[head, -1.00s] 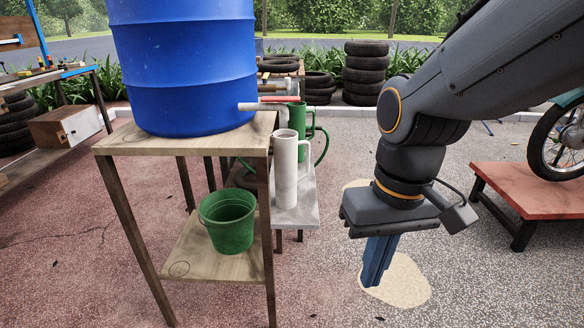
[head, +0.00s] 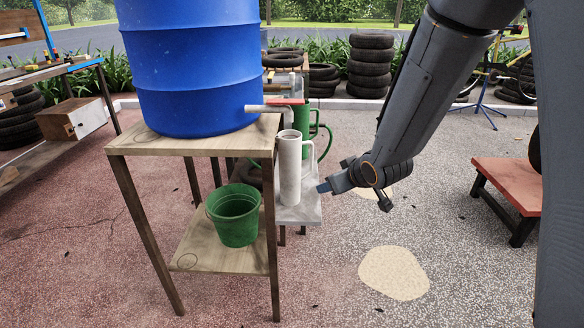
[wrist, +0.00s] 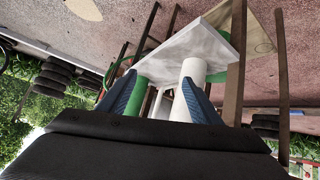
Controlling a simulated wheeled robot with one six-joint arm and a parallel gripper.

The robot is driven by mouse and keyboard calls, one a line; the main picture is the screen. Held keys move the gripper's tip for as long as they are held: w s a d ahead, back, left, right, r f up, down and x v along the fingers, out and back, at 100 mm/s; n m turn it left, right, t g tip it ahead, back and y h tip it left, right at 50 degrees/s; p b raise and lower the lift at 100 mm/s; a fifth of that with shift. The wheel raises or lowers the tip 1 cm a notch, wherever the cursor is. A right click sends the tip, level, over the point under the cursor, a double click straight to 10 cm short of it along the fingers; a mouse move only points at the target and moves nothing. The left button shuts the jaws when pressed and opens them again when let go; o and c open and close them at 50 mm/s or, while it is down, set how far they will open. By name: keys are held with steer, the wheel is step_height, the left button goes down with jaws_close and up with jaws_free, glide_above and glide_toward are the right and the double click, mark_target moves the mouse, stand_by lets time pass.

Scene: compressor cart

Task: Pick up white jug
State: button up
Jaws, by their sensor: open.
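The white jug (head: 288,172) is tall and has a side handle. It stands upright on a small pale shelf (head: 308,208) beside the wooden stand, with its handle toward the right. My gripper (head: 322,187) is just right of the jug at about mid-height, pointing left at it. In the wrist view my gripper (wrist: 160,97) is open, with blue fingers spread. The jug (wrist: 193,72) shows beyond and between them, nearer the right finger. Part of the jug is hidden behind that finger. I cannot tell whether anything touches.
A blue barrel (head: 190,65) with a spout (head: 265,108) stands on the wooden stand (head: 128,148); the spout is just above the jug. A green watering can (head: 303,122) is close behind the jug. A green bucket (head: 232,215) sits on the lower shelf. Open ground lies to the right.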

mark_target(297, 177)
steer(key=a+f+t+y+p, duration=0.1)
steer(key=a+y, duration=0.1)
steer(key=w+a+f+n+y, duration=0.1)
steer(key=y, duration=0.2)
steer(key=w+a+f+n+t+y+p, duration=0.1)
steer(key=a+y, duration=0.1)
steer(key=shift+w+a+f+t+y+p, duration=0.1)
steer(key=shift+a+f+t+y+p, duration=0.05)
steer(key=shift+a+t+y+p, duration=0.2)
steer(key=shift+s+a+n+y, duration=0.2)
steer(key=shift+s+n+y, duration=0.2)
steer(key=shift+s+y, duration=0.45)
steer(key=shift+x, duration=1.15)
steer(key=shift+r+p+x, duration=0.1)
steer(key=shift+r+x, duration=0.1)
steer(key=shift+x, duration=0.7)
steer(key=shift+r+p+x, duration=0.15)
steer(key=shift+r+x, duration=0.05)
steer(key=shift+x, duration=0.75)
steer(key=shift+r+p+x, duration=0.1)
steer(key=shift+r+x, duration=0.05)
steer(key=shift+x, duration=0.75)
steer(key=shift+w+d, duration=0.1)
steer(key=shift+w, duration=0.05)
steer(key=shift+c, duration=0.4)
jaws_close()
